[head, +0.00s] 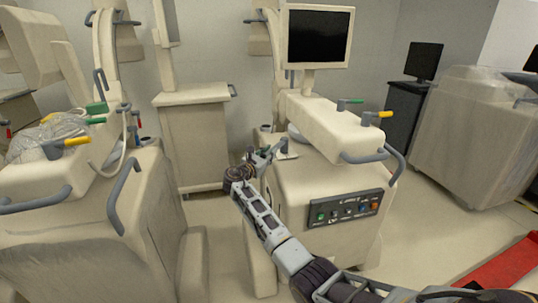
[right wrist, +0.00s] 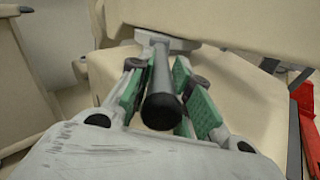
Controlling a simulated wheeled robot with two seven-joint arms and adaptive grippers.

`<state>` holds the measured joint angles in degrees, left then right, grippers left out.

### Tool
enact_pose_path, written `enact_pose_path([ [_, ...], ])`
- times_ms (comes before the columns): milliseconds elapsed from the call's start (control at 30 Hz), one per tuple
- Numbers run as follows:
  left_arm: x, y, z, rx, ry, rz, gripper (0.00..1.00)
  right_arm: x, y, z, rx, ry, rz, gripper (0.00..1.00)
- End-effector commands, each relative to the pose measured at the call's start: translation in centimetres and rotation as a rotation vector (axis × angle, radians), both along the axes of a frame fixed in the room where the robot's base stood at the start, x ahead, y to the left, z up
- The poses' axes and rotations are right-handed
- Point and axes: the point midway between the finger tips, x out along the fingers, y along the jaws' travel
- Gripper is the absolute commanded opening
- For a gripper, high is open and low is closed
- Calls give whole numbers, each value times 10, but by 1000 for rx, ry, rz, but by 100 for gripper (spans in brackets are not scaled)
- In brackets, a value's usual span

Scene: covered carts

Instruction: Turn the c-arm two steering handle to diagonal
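The steering handle shows in the right wrist view as a grey bar (right wrist: 160,75) with a black rounded end, pointing toward the camera. It joins a grey mount on the cream c-arm body. My right gripper (right wrist: 159,78) has its green-padded fingers on either side of the bar, with gaps showing between pads and bar. In the head view my right gripper (head: 264,157) is at the left side of the middle c-arm cart (head: 310,180), near its grey fittings. Its fingers are small there and hide part of the handle. My left gripper is out of view.
The middle cart carries a monitor (head: 318,38), a button panel (head: 344,207) and a grey push bar (head: 392,165). Another c-arm cart (head: 90,225) stands at left. A cabinet (head: 192,135) stands behind. A plastic-covered cart (head: 465,135) and a red object (head: 503,272) are at right.

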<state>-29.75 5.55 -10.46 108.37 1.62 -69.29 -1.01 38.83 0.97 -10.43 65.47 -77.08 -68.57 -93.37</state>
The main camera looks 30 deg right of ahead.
Motion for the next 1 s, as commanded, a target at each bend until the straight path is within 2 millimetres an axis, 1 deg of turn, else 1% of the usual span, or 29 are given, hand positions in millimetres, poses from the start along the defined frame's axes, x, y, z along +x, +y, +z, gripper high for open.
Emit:
enact_pose_path([
  [33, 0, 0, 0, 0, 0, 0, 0, 1, 4, -4, 3, 4, 9, 39],
  [100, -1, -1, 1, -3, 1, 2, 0, 1, 4, -4, 3, 4, 9, 40],
  [167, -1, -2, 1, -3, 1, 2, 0, 1, 5, -4, 3, 4, 9, 43],
  [333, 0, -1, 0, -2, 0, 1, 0, -3, 9, -3, 3, 3, 6, 43],
  [467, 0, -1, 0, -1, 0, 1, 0, -10, 18, -2, 1, 2, 5, 43],
  [1000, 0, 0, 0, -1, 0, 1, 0, -51, 82, 0, 1, -1, 2, 43],
])
